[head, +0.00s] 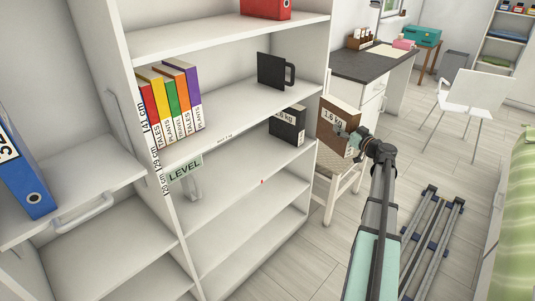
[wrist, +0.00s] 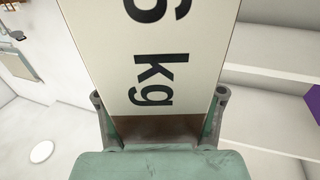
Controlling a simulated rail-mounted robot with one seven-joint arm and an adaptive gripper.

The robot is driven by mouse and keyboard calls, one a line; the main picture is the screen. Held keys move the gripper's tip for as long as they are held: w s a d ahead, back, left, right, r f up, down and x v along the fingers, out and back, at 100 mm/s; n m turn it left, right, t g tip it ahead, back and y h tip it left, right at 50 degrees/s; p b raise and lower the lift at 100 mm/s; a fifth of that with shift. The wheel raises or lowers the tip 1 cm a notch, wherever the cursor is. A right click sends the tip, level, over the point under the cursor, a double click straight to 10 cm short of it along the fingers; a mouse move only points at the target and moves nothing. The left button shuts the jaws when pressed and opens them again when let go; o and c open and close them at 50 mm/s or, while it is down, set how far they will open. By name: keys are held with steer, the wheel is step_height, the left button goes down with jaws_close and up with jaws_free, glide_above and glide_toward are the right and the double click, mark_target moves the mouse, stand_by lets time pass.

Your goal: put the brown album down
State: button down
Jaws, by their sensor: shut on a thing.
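The brown album (head: 336,124) has a white label reading "1.6 kg" and is held upright in front of the right end of the white bookcase. My gripper (head: 352,137) is shut on it, gripping it from the near right side. In the wrist view, the album's label (wrist: 155,50) fills the middle, with the gripper fingers (wrist: 158,118) on either side of its lower edge. The album appears off the shelves, in the air, with a chair partly behind and below it.
The white bookcase (head: 250,185) holds coloured books (head: 172,105), a black album (head: 287,125), a dark mug-like bookend (head: 273,70) and a red binder (head: 266,8). Its lower shelves are bare. A wooden chair (head: 330,190) stands beside it. A blue binder (head: 22,165) is at left.

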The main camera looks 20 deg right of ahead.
steer(key=shift+w+d+f+b, duration=0.1)
steer(key=shift+d+f+b, duration=0.35)
steer(key=shift+d+f, duration=0.65)
steer(key=shift+w+a+f+y, duration=0.1)
steer(key=shift+w+a+y, duration=0.05)
steer(key=shift+a, duration=0.4)
steer(key=shift+w+a+y, duration=0.15)
steer(key=shift+a, duration=0.4)
steer(key=w+a+f+n+g+y+b, duration=0.1)
steer(key=w+a+n+y, duration=0.1)
steer(key=a, duration=0.4)
steer(key=w+a+f+n+y, duration=0.1)
steer(key=a+f+n+y, duration=0.15)
steer(key=a, duration=0.35)
steer(key=f+p+x, duration=0.1)
steer(key=x, duration=0.8)
steer(key=f+x, duration=0.2)
steer(key=x, duration=0.7)
steer(key=shift+a+f+m+p, duration=0.35)
steer(key=shift+a+m+p, duration=0.05)
steer(key=shift+a+m, duration=0.05)
steer(key=shift+w, duration=0.1)
steer(key=shift+c, duration=0.7)
jaws_free()
steer(key=shift+f+g, duration=0.15)
steer(key=shift+g, duration=0.15)
steer(key=b+v, duration=0.1)
steer(key=v, duration=1.1)
